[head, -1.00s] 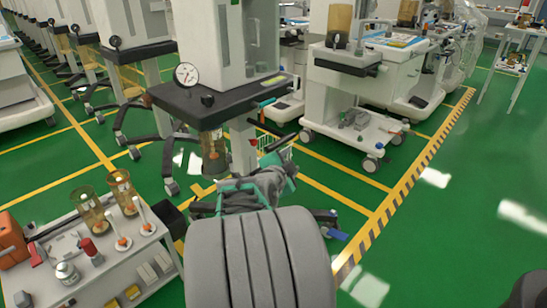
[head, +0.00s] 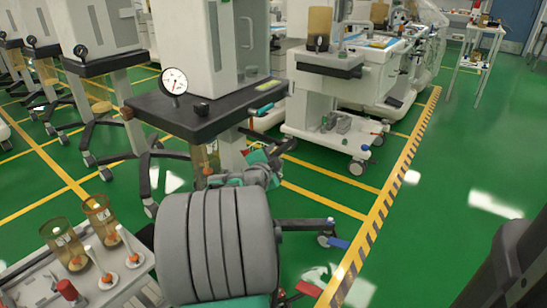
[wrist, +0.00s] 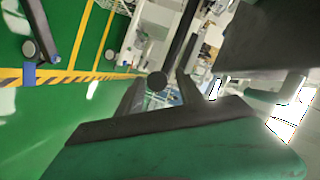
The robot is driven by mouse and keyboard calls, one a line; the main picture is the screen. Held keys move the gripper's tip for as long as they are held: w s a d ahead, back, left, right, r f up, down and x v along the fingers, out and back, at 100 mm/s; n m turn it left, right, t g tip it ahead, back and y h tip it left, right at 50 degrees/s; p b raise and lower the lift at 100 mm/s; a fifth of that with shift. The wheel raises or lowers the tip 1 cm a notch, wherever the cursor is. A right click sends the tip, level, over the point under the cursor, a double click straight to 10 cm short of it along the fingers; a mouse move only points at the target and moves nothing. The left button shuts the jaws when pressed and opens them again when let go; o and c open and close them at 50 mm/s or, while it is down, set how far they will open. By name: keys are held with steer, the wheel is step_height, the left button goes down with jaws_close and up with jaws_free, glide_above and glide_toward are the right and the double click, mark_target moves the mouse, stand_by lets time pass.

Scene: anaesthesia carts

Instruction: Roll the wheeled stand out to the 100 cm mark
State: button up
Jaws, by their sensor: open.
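The wheeled stand (head: 205,118) is the nearest one: a black shelf with a round gauge (head: 174,81) and a pale cabinet above, a grey column and dark legs on casters. One caster with a blue tab (head: 335,242) shows at the front right. My gripper (head: 268,166) is just below the shelf's right edge, near a dark handle bar (head: 262,135). In the wrist view my gripper (wrist: 162,92) is open. A dark bar with a round end (wrist: 157,81) appears between its fingers; contact cannot be told. I can read no 100 cm mark.
A tray cart (head: 120,285) with amber jars stands at the near left. A white machine on wheels (head: 335,100) is behind to the right. A yellow-black floor stripe (head: 385,208) runs along the right, with clear green floor (head: 450,190) beyond it. Similar stands line the left.

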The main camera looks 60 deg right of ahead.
steer(key=shift+x, duration=1.15)
jaws_close()
steer(key=shift+a, duration=0.1)
stand_by(0.4)
